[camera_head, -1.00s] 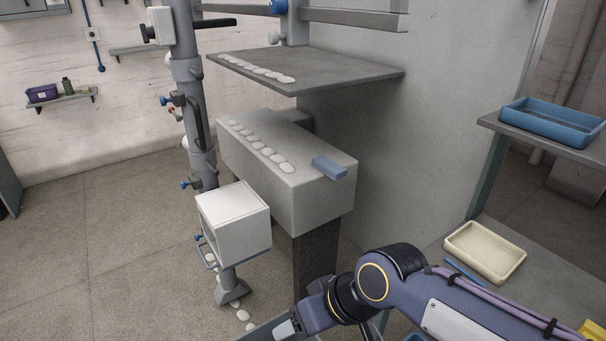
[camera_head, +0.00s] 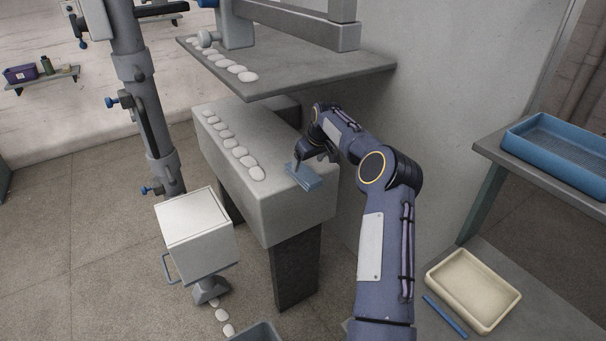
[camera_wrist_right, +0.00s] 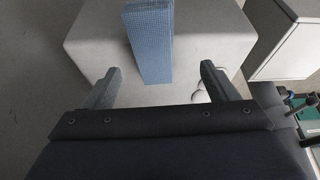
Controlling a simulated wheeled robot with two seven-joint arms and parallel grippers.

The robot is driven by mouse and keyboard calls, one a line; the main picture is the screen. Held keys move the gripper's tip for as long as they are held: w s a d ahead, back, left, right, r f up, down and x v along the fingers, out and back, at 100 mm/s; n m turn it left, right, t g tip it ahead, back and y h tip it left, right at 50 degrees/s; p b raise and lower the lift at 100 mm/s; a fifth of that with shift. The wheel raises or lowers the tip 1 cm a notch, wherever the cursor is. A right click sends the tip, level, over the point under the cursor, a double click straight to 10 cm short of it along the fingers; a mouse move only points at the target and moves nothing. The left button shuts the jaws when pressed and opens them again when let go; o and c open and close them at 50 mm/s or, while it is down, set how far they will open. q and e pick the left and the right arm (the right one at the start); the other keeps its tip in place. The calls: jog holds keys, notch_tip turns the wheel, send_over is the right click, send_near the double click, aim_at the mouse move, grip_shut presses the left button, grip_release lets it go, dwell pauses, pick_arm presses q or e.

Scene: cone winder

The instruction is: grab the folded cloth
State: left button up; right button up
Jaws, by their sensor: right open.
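The folded cloth (camera_head: 307,178) is a blue, narrow block of fabric lying on the near right end of the grey box-shaped ledge (camera_head: 285,222). In the right wrist view the cloth (camera_wrist_right: 150,42) reaches down from the top edge, and its near end lies between the fingers. My right gripper (camera_head: 303,163) is above the cloth in the head view. Its two fingers (camera_wrist_right: 160,85) are spread, one on each side of the cloth with a gap on both sides. My left gripper is in neither view.
A row of white discs (camera_head: 239,150) runs along the ledge left of the cloth. A grey shelf (camera_head: 320,72) overhangs behind it. A white box (camera_head: 197,228) stands front left. A cream tray (camera_head: 463,319) and a blue tray (camera_head: 508,142) are at the right.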

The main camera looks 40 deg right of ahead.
aim_at(306, 174)
jog(key=x, duration=0.2)
jog(key=p+x, duration=0.1)
jog(key=x, duration=0.2)
jog(key=d+p+x, duration=0.1)
jog(key=x, duration=0.1)
jog(key=shift+f, duration=0.4)
jog(key=c, duration=1.1)
jog(key=shift+o, duration=0.2)
jog(key=shift+r, duration=0.1)
